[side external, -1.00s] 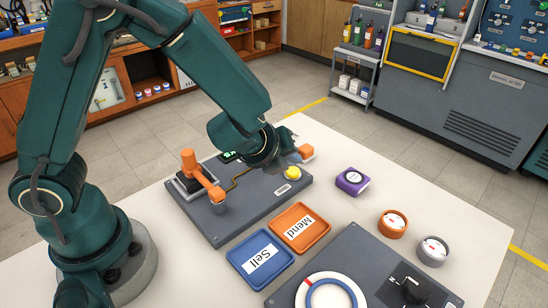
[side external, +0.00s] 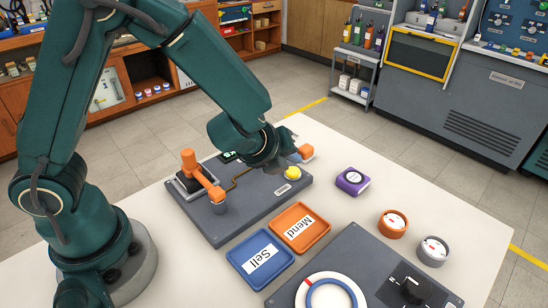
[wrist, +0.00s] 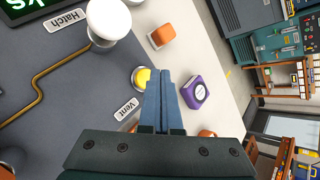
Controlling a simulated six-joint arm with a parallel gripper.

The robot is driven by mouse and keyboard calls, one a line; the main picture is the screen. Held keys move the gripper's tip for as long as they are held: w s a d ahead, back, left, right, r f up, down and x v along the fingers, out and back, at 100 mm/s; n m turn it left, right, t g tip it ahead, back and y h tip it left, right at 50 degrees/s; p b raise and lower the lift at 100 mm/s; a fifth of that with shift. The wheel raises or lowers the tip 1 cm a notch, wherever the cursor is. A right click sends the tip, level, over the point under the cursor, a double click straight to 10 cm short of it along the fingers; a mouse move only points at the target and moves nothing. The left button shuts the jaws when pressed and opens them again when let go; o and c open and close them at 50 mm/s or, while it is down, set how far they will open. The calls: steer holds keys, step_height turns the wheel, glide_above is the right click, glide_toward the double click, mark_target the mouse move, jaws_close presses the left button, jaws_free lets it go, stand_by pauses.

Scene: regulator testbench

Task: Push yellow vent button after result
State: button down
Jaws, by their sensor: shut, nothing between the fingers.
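The yellow vent button (side external: 292,173) sits on the grey testbench board (side external: 235,215), near its right edge. In the wrist view the button (wrist: 141,77) is beside the "Vent" label (wrist: 126,110), partly covered by my fingers. My gripper (wrist: 164,74) is shut and empty. Its blue fingertips overlap the button's right side in that view; I cannot tell whether they touch it. In the side view my fingers are hard to make out beside the dark wrist.
A white knob (wrist: 108,20) stands by the "Hatch" label. An orange block (wrist: 162,36) and a purple block (side external: 353,181) lie off the board. An orange lever (side external: 205,183) is on the board's left. Orange "Mend" (side external: 318,247) and blue "Sell" (side external: 240,263) trays lie in front.

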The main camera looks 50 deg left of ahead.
mark_target(291, 174)
steer(key=shift+f, duration=0.2)
steer(key=shift+f, duration=0.25)
steer(key=shift+f, duration=0.55)
stand_by(0.6)
steer(key=shift+r, duration=1)
steer(key=shift+r, duration=0.1)
steer(key=shift+r, duration=2.4)
